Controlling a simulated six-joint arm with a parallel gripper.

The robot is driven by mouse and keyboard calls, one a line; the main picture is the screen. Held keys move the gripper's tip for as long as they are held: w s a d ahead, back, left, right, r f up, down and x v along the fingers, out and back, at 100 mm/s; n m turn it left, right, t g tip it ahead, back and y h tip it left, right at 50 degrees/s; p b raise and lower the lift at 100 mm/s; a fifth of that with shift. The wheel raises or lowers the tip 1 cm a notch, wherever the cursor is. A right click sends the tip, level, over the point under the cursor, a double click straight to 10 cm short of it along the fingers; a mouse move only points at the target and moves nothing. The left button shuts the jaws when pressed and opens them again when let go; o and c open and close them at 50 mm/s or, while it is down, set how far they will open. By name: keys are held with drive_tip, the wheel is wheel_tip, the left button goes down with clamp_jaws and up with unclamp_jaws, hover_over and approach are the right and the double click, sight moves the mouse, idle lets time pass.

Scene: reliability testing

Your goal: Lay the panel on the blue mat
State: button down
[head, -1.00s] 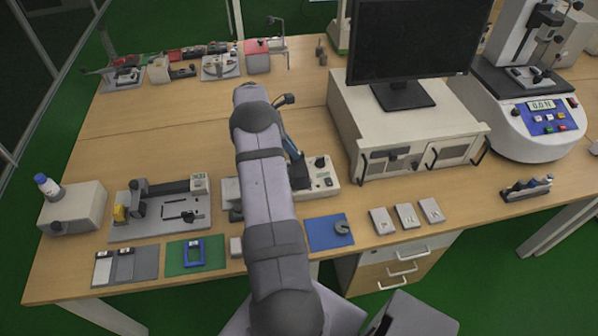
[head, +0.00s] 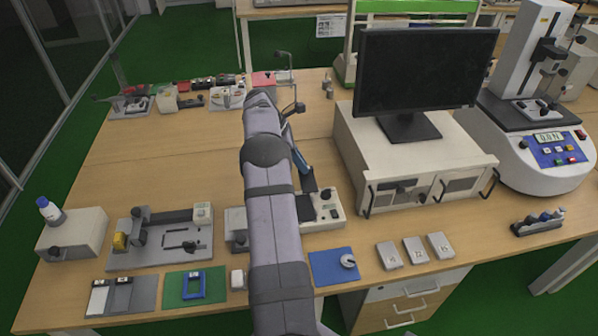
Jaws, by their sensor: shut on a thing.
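The blue mat (head: 322,276) lies near the front edge of the bench, just right of my arm, with a small round grey object (head: 348,261) on its right part. My gripper (head: 303,165) hangs from the far end of my arm, beyond the mat and above a white bench device (head: 333,219). My arm partly covers it, and its fingers are too small to make out. A dark flat piece (head: 309,182), apparently the panel, shows at its lower end, above or against the device; I cannot tell whether they touch.
Left of the arm are a green mat (head: 170,297) with a blue frame (head: 193,286) and a grey mat (head: 145,295) with two flat pieces. Three grey blocks (head: 414,249) lie right of the blue mat. A monitor (head: 420,75) stands on a big white case (head: 350,150).

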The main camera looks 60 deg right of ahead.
drive_tip(key=shift+s+a+r, duration=0.15)
drive_tip(key=shift+s+a, duration=0.1)
drive_tip(key=shift+s, duration=0.2)
drive_tip(key=shift+s+a+r, duration=0.15)
drive_tip(key=shift+s+a, duration=0.05)
drive_tip(key=shift+s, duration=0.2)
drive_tip(key=shift+n, duration=0.5)
drive_tip(key=s+a+f, duration=0.3)
drive_tip(key=s+a, duration=0.1)
drive_tip(key=s, duration=0.1)
drive_tip(key=s+a+f+b, duration=0.1)
drive_tip(key=s+a+f, duration=0.2)
drive_tip(key=s+a, duration=0.2)
drive_tip(key=s+a+f+b, duration=0.1)
drive_tip(key=s+a+f, duration=0.3)
drive_tip(key=s+a, duration=0.1)
drive_tip(key=shift+a+f, duration=0.1)
drive_tip(key=shift+a, duration=0.15)
drive_tip(key=shift+w+d+f+m, duration=0.2)
drive_tip(key=shift+w+m, duration=0.1)
drive_tip(key=shift+w, duration=0.3)
drive_tip(key=shift+f+b, duration=2.15)
drive_tip(key=shift+b, duration=0.1)
drive_tip(key=shift+f, duration=0.25)
